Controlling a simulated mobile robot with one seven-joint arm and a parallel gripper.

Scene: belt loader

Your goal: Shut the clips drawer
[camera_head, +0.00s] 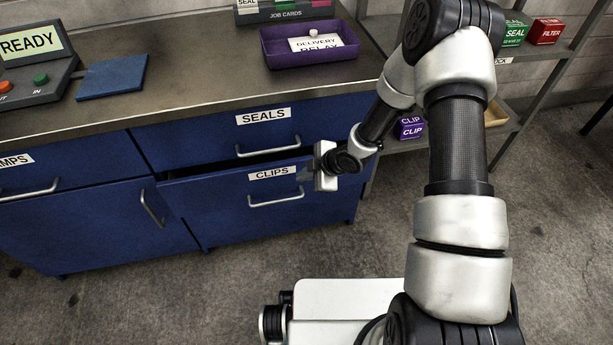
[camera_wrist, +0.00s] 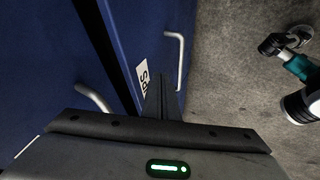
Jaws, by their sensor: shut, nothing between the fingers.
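The clips drawer (camera_head: 225,200) is a blue drawer with a white CLIPS label and a bar handle (camera_head: 275,194). It stands partly open, with a dark gap along its top edge below the seals drawer. My gripper (camera_head: 304,174) is shut and empty at the upper right part of the clips drawer's front, just right of the label. In the wrist view my closed fingers (camera_wrist: 160,95) overlap part of the label (camera_wrist: 142,72), beside the clips handle (camera_wrist: 178,60). I cannot tell whether the fingertips touch the front.
The seals drawer (camera_head: 210,138) above looks shut; its handle (camera_head: 268,149) sticks out near my gripper. A purple tray (camera_head: 275,52) and a blue pad (camera_head: 112,77) lie on the bench top. A shelf with a purple clip box (camera_head: 410,130) stands to the right. The floor in front is clear.

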